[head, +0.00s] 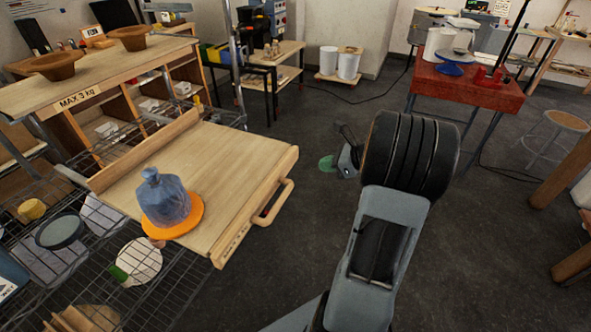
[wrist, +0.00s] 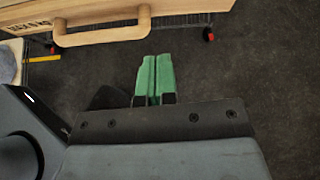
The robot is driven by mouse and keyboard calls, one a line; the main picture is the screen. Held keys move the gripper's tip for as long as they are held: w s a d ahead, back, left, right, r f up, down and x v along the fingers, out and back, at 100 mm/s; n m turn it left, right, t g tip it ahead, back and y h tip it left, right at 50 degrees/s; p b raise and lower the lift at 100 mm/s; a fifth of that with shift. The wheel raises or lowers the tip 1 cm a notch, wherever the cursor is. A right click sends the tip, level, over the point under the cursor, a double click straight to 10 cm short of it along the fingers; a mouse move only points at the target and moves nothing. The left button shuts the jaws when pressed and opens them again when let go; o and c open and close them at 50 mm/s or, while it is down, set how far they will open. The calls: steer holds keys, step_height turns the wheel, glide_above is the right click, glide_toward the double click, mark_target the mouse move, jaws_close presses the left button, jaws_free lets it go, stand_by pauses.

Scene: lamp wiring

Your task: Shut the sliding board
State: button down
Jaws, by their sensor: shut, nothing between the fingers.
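The sliding board (head: 225,160) is a light wooden board pulled out from the shelf unit at the left in the head view. Its bar handle (head: 274,202) is on the front edge, facing my arm. A blue-grey jar (head: 165,198) stands on an orange disc (head: 187,222) on the board. My gripper (head: 326,163) is to the right of the handle and apart from it. In the wrist view the handle (wrist: 100,30) shows at the upper left. There the green fingers of my gripper (wrist: 153,78) are together, with nothing between them, below the board's edge.
The fixed shelf top (head: 100,78) holds brown bowls. A red table (head: 465,88) stands at the back right. The dark floor (head: 320,110) between is clear.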

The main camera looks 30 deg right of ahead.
steer(key=d+m, duration=0.1)
glide_toward(286, 166)
steer(key=shift+t, duration=0.4)
steer(key=x, duration=0.3)
steer(key=f+x, duration=0.1)
steer(key=x, duration=0.1)
steer(key=shift+s+a, duration=0.25)
steer(key=shift+a, duration=0.05)
steer(key=shift+w+a+p, duration=0.3)
steer(key=shift+w+a, duration=0.15)
steer(key=shift+w, duration=0.2)
steer(key=shift+w, duration=0.1)
